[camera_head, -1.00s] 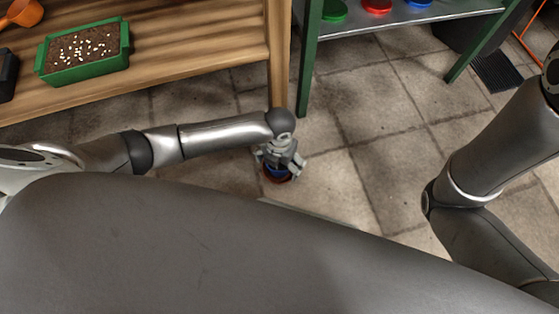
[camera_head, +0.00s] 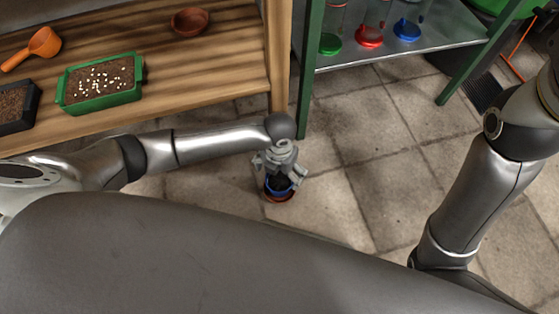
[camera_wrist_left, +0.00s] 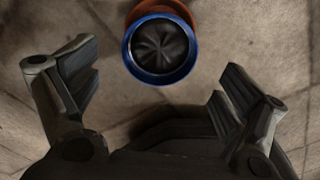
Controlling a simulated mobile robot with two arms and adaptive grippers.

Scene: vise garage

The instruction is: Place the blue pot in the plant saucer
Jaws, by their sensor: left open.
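The blue pot (camera_head: 274,190), round with a dark inside, is low by the floor in the head view. It also shows at the top of the left wrist view (camera_wrist_left: 160,80). A terracotta saucer (camera_head: 279,199) shows just under the pot, and its rim appears behind the pot in the wrist view (camera_wrist_left: 142,10). The pot overlaps the saucer; whether it is fully seated is hidden. My left gripper (camera_head: 279,174) is open above the pot. In the wrist view its spread fingers (camera_wrist_left: 158,88) stand apart from the pot, which is beyond them. My right gripper is out of view.
A wooden bench (camera_head: 200,75) at upper left carries a green planter (camera_head: 100,82), an orange scoop (camera_head: 40,44), a black tray (camera_head: 18,105) and a terracotta dish (camera_head: 189,21). A green-framed metal shelf (camera_head: 400,48) stands upper right. Tiled floor (camera_head: 370,150) is open between.

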